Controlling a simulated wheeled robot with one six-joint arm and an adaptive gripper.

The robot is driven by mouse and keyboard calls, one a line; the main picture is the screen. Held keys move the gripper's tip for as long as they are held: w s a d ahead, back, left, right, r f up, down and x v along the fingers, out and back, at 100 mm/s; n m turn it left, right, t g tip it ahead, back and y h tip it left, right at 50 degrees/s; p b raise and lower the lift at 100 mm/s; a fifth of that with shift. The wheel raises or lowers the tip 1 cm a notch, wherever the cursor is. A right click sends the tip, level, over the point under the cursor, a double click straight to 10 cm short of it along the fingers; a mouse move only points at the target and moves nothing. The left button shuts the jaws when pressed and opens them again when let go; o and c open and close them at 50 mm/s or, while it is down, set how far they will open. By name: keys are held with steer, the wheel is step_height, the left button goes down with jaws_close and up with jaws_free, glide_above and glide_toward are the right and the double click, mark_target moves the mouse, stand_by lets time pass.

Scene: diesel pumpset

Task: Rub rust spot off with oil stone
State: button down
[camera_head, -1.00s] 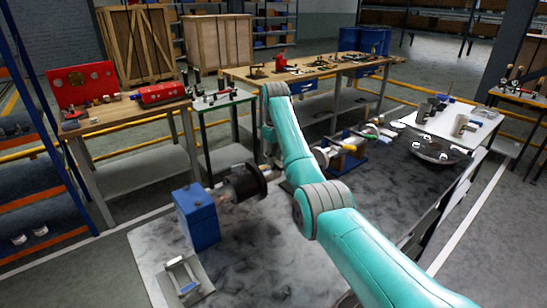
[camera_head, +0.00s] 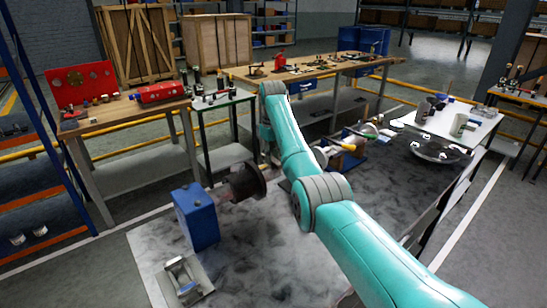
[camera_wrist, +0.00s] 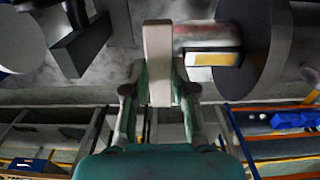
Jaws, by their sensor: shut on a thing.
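In the wrist view my gripper (camera_wrist: 155,85) is shut on a pale beige bar, the oil stone (camera_wrist: 158,50), which sticks out past the fingertips. Just right of the stone lies a pale shaft (camera_wrist: 212,75) with a reddish-brown rust patch (camera_wrist: 203,30) on it. The stone's side is close to the shaft's end of view; I cannot tell whether they touch.
A dark round flange (camera_wrist: 255,60) stands right of the shaft, close to the stone. A yellow-faced piece (camera_wrist: 212,60) lies against the shaft. In the head view, a blue block (camera_head: 197,218) and dark flange (camera_head: 245,183) stand on the grey-white bench (camera_head: 270,250).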

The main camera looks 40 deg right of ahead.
steer(key=shift+s, duration=1.1)
steer(key=shift+w, duration=1.2)
steer(key=shift+r, duration=0.1)
steer(key=shift+r, duration=3.4)
